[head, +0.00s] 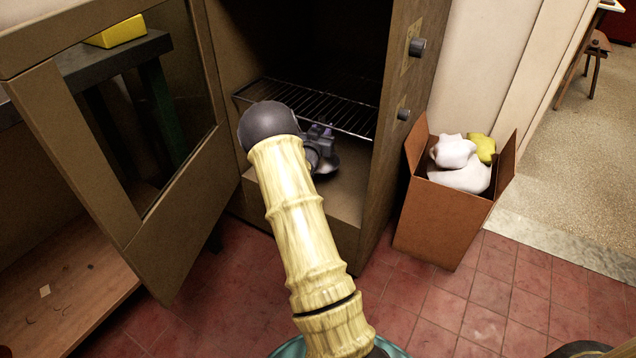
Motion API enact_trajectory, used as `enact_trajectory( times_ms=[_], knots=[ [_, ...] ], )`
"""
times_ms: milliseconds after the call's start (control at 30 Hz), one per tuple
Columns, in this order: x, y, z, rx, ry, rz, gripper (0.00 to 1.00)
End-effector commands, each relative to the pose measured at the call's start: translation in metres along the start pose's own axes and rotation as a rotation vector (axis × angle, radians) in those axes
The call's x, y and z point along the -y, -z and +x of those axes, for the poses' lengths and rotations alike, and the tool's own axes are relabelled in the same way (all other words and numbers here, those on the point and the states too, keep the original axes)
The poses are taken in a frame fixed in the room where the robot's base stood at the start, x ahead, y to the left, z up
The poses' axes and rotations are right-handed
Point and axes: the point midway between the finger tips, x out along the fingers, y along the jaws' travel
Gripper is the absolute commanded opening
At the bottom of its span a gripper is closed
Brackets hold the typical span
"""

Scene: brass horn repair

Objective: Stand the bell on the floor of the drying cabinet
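The drying cabinet (359,200) stands open, its glazed door (163,222) swung out to the left. A wire rack (340,115) crosses its inside above the bare tan cabinet floor (340,195). My arm reaches in through the opening. My gripper (324,158) is a dark shape low in the cabinet, below the front of the rack and close above the floor. My wrist partly covers it, and I cannot tell whether its fingers are open or shut. I cannot make out the bell; it may be hidden behind my wrist and gripper.
A cardboard box (440,215) with white and yellow cloths (463,165) stands right of the cabinet. A dark bench (110,60) with a yellow block (117,32) stands behind the door glass. A wooden shelf (75,300) is at lower left. Red floor tiles (480,305) in front are clear.

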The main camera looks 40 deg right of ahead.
Motion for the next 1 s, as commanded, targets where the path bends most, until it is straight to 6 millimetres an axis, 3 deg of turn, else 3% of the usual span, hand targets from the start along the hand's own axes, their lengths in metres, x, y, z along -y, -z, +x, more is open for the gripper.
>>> enact_trajectory(
  times_ms=[400, 733, 1000],
  knots=[
    [-0.007, -0.002, 0.004, 0.005, -0.026, 0.003, 0.0],
    [-0.007, -0.049, 0.004, 0.006, -0.026, 0.004, 0.0],
    [-0.007, -0.051, 0.004, 0.004, -0.026, 0.004, 0.0]
  ],
)
